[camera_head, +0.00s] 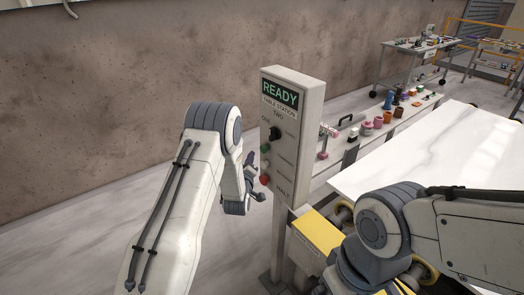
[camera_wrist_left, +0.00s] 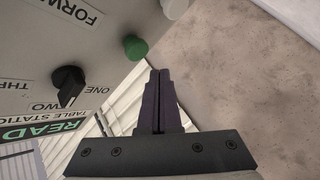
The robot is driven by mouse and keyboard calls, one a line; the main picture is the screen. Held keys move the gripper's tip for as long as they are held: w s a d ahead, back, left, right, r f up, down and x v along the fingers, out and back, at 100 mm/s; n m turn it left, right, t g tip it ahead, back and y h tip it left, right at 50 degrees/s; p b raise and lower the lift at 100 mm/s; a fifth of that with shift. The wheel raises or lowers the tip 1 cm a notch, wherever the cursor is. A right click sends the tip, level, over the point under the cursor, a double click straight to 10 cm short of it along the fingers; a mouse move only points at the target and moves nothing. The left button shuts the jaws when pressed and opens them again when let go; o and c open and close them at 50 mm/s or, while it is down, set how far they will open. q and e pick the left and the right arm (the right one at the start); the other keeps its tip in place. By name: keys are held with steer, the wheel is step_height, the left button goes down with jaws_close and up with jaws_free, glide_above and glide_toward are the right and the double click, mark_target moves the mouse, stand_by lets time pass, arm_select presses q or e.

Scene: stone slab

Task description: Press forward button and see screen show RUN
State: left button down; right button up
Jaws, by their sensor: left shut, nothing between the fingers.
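The control box (camera_head: 292,135) stands on a post, and its screen (camera_head: 280,95) reads READY. A green button (camera_head: 265,148) is on its face below a black knob (camera_head: 274,133). In the left wrist view the green button (camera_wrist_left: 135,47) is beside a partly cut-off label starting FORW (camera_wrist_left: 72,10). My left gripper (camera_head: 252,160) is shut and empty in front of the box face. In the left wrist view its fingertips (camera_wrist_left: 158,73) are close to the green button, with a visible gap in the picture. My right gripper is out of sight.
A pale button (camera_wrist_left: 174,8) and a red button (camera_head: 265,180) are also on the box. A white slab (camera_head: 440,150) lies to the right, with a shelf of small coloured items (camera_head: 378,122) behind it. My right arm covers the lower right. Open floor lies at left.

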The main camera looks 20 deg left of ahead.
arm_select(q)
steer(key=shift+w+d, duration=0.6)
steer(key=shift+w, duration=0.15)
steer(key=shift+b, duration=0.3)
stand_by(1.3)
steer(key=shift+w+d, duration=0.25)
steer(key=shift+w, duration=0.1)
steer(key=shift+w+d+b, duration=0.35)
steer(key=shift+w+b, duration=0.1)
steer(key=shift+b, duration=0.15)
stand_by(0.6)
steer(key=shift+s+a, duration=0.1)
steer(key=shift+s, duration=0.05)
steer(key=shift+s+a, duration=0.5)
steer(key=shift+s, duration=0.15)
